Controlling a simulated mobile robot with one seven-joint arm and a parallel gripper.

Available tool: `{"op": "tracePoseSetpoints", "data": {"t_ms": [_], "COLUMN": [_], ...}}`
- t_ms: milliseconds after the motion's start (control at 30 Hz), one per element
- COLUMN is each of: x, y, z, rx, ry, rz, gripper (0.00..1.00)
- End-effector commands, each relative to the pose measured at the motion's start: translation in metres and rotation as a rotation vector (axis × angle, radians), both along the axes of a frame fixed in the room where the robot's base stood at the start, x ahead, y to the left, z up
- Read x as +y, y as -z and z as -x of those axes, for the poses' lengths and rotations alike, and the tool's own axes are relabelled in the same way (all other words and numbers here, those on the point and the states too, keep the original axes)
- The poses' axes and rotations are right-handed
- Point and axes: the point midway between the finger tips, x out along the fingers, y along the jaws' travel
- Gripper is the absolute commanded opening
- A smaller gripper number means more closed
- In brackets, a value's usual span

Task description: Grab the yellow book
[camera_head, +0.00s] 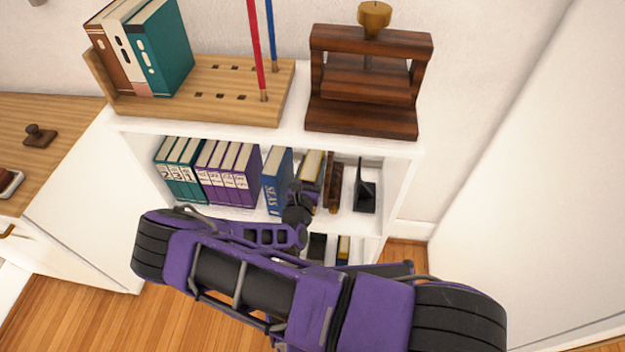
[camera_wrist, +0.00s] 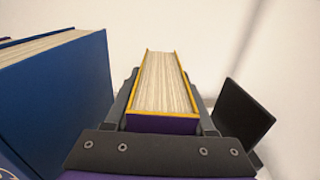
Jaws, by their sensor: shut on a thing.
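The yellow book (camera_wrist: 163,85) stands upright in the middle of the wrist view, its cream pages edged by thin yellow covers. My gripper (camera_wrist: 163,103) is shut on it, one dark finger on each side. In the head view my gripper (camera_head: 298,202) reaches into the upper shelf of the white bookcase (camera_head: 290,218), and the yellow book (camera_head: 312,165) shows behind it, partly hidden. I cannot tell whether the book is lifted off the shelf.
Purple books (camera_head: 228,172) and teal books (camera_head: 180,165) fill the left side. A wooden press (camera_head: 367,90) stands on top.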

Motion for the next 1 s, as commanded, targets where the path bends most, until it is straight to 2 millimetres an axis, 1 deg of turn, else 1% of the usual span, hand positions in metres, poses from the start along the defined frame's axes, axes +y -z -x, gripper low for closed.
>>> {"op": "tracePoseSetpoints", "data": {"t_ms": [33, 100, 667, 833, 1000], "x": [0.000, 0.000, 0.000, 0.001, 0.001], "y": [0.000, 0.000, -0.004, -0.017, -0.040], "z": [0.000, 0.000, 0.000, 0.003, 0.003], "rx": [0.000, 0.000, -0.004, -0.005, -0.005], "ry": [0.001, 0.001, 0.000, 0.000, 0.001], "rz": [0.000, 0.000, 0.000, -0.001, -0.001], "gripper": [0.11, 0.00, 0.00, 0.00, 0.00]}}
